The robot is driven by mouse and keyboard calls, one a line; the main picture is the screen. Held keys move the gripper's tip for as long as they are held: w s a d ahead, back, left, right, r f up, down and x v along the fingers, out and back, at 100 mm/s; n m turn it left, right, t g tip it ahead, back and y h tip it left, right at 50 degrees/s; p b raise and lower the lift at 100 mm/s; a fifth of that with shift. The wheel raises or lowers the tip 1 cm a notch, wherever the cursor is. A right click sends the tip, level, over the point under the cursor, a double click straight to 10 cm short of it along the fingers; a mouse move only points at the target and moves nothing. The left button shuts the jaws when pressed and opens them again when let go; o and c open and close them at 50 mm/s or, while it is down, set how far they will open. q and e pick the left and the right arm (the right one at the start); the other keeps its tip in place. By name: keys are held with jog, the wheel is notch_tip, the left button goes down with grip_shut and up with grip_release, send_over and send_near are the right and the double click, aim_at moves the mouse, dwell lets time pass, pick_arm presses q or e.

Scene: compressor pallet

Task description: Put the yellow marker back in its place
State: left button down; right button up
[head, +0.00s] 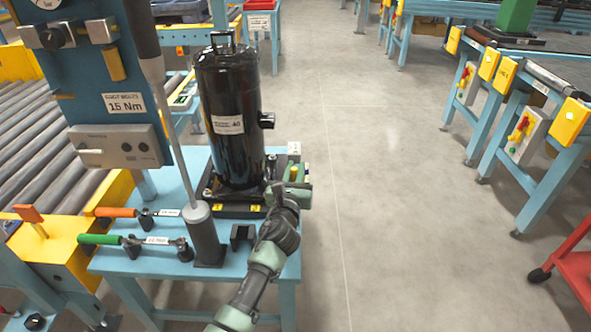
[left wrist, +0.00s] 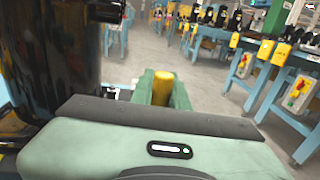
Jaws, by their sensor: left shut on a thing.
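My left gripper (head: 289,187) is shut on the yellow marker (head: 293,173), at the right side of the black compressor (head: 228,120). In the left wrist view, the yellow marker (left wrist: 163,88) shows as a short yellow cylinder between the two green fingers; its lower part is hidden by the gripper body. A small black notched holder (head: 242,236) stands on the blue table's front right part and looks empty. I cannot tell whether the marker touches the compressor or its base. My right gripper is not in view.
The blue table (head: 165,262) also holds an orange-handled tool (head: 115,212), a green-handled tool (head: 100,239) and a tall grey-handled tool in a dark stand (head: 207,240). A roller conveyor (head: 40,150) is at left.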

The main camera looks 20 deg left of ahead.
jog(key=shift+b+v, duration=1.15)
jog(key=shift+b, duration=0.1)
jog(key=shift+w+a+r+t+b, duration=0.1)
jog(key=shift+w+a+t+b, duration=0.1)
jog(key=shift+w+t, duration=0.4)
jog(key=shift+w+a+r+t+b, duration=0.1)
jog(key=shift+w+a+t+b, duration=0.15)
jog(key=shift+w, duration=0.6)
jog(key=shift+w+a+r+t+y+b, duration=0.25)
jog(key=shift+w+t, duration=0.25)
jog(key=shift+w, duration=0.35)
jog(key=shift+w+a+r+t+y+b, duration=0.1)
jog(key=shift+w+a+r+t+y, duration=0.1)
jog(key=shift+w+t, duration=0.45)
dwell(0.6)
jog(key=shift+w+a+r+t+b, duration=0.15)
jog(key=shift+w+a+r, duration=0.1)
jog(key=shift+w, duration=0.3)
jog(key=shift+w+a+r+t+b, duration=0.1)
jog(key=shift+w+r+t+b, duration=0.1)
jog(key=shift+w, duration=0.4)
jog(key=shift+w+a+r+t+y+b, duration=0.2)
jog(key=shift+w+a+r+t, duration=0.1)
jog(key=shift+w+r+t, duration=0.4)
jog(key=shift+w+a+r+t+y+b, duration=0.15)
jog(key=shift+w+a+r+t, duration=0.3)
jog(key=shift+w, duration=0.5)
dwell(0.4)
